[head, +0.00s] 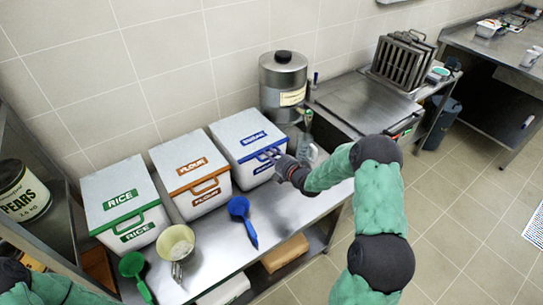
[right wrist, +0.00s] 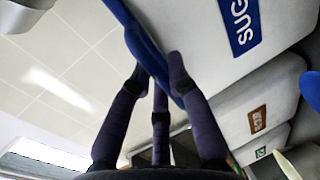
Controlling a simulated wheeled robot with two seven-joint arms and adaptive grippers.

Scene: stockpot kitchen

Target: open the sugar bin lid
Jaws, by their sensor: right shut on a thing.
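The white sugar bin (head: 243,180) with blue trim is the rightmost of three bins on the steel counter. Its lid (head: 238,125) lies flat and looks closed. My right gripper (head: 279,160) is at the bin's front edge, shut on the blue lid handle (head: 262,156). In the right wrist view the dark fingers of the gripper (right wrist: 160,70) close around the blue handle (right wrist: 143,45), beside the blue label (right wrist: 240,25). The gripper hides part of the handle in the head view. My left arm shows only at the bottom left corner; its gripper is out of view.
The flour bin (head: 207,203) and rice bin (head: 133,234) stand to the left. A steel canister (head: 283,75) stands behind right. Bare wall is behind the bins.

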